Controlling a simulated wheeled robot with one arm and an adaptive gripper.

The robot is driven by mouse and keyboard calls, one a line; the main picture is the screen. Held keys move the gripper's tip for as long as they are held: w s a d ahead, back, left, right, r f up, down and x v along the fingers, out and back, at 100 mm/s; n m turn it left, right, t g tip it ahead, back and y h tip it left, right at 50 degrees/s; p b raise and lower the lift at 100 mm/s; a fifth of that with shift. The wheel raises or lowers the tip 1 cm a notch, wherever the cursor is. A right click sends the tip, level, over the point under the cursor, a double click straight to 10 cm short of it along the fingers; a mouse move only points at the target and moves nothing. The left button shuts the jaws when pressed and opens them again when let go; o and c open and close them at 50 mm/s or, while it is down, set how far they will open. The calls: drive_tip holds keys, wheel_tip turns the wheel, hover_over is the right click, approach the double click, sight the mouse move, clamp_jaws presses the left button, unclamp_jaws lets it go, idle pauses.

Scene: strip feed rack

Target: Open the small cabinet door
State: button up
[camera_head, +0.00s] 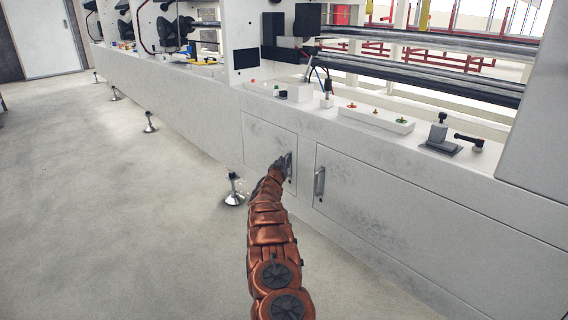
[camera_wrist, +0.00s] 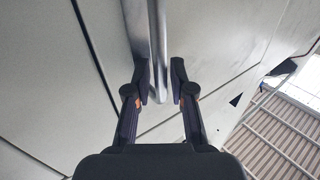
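The small cabinet door (camera_head: 262,140) is a pale grey panel low on the machine's front, and it looks closed. Its upright metal bar handle (camera_wrist: 158,45) runs down between the two fingers of my gripper (camera_wrist: 160,84) in the wrist view. The fingers are apart, one on each side of the bar. The left finger is very close to the bar; I cannot tell if it touches. A small gap shows at the right finger. In the head view my gripper (camera_head: 282,165) is at the door's right edge and partly hides the handle.
A larger door (camera_head: 400,215) with its own handle (camera_head: 319,184) is just to the right. A ledge above holds a button box (camera_head: 376,119) and a clamp-like fitting (camera_head: 440,135). A machine foot (camera_head: 235,190) stands below the small door. The floor (camera_head: 130,220) to the left is clear.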

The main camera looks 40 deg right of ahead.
drive_tip(key=shift+c, duration=0.2)
clamp_jaws()
idle(0.3)
